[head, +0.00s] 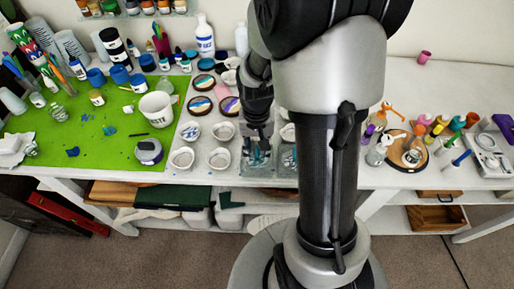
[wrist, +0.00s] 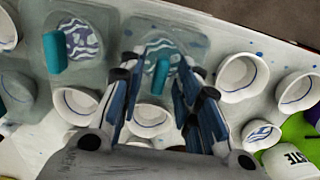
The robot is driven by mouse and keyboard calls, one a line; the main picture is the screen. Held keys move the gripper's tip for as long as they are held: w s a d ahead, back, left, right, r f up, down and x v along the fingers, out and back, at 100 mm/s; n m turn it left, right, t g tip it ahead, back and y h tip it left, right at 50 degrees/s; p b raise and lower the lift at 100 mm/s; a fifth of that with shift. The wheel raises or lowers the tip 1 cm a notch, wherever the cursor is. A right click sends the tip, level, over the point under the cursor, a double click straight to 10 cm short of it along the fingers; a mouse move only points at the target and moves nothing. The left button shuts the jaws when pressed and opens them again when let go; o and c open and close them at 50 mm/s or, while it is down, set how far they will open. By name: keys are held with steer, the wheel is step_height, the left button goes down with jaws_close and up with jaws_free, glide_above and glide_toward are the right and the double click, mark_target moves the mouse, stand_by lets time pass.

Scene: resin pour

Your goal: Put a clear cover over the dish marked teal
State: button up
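My gripper (wrist: 158,62) is open, with its dark blue fingers apart around a teal peg (wrist: 160,78). I see no contact between fingers and peg. The peg stands at a clear, rounded cover-like piece (wrist: 197,38), with a teal-and-white patterned dish (wrist: 160,47) showing there. Left of it is a similar clear piece (wrist: 105,22) with a teal peg (wrist: 53,52) and a patterned round dish (wrist: 84,42). Which dish carries the teal mark I cannot tell. In the head view my gripper (head: 257,150) is low over the white table's front edge, and partly hides these things.
Several white dishes (wrist: 244,77) stand close around the gripper. A green mat (head: 110,120) with a white cup (head: 157,109) and jars lies left in the head view. Bottles and a round board (head: 400,160) stand to the right.

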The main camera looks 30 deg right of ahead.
steer(key=shift+r, duration=0.1)
step_height(320, 180, up, 12)
stand_by(0.6)
steer(key=shift+w, duration=0.1)
stand_by(0.3)
